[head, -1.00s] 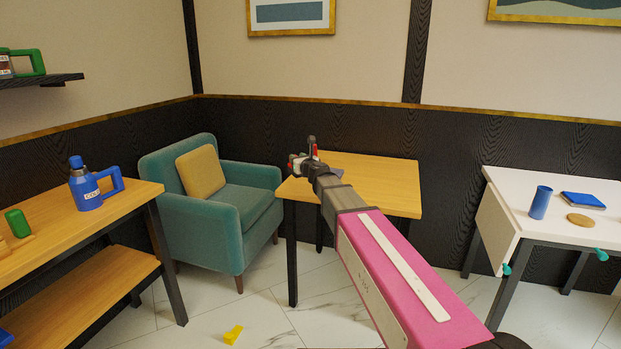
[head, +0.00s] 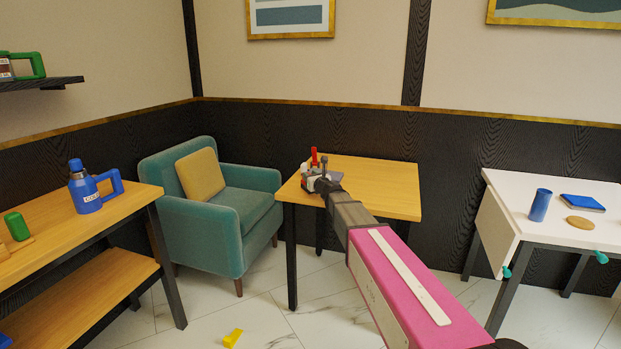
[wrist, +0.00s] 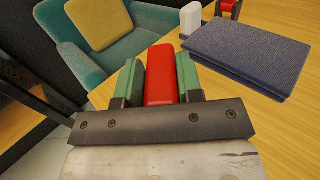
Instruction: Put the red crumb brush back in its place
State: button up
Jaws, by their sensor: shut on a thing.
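In the wrist view, my gripper (wrist: 160,78) has its green-padded fingers shut on the red crumb brush (wrist: 161,72). The brush's smooth red part sticks out between the pads; its lower end is hidden behind the gripper's body. In the head view, my gripper (head: 312,182) is over the left part of the small wooden table (head: 385,190). A small upright red piece (head: 314,156) shows beside it there; I cannot tell whether it is the brush.
In the wrist view, a blue-grey flat stack (wrist: 248,58), a white block (wrist: 190,20) and a red-and-yellow item (wrist: 230,8) are on the table, right of the brush. A teal armchair (head: 215,237) stands left. A yellow piece (head: 233,338) lies on the floor.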

jog(key=shift+f, duration=0.1)
jog(key=o, duration=0.9)
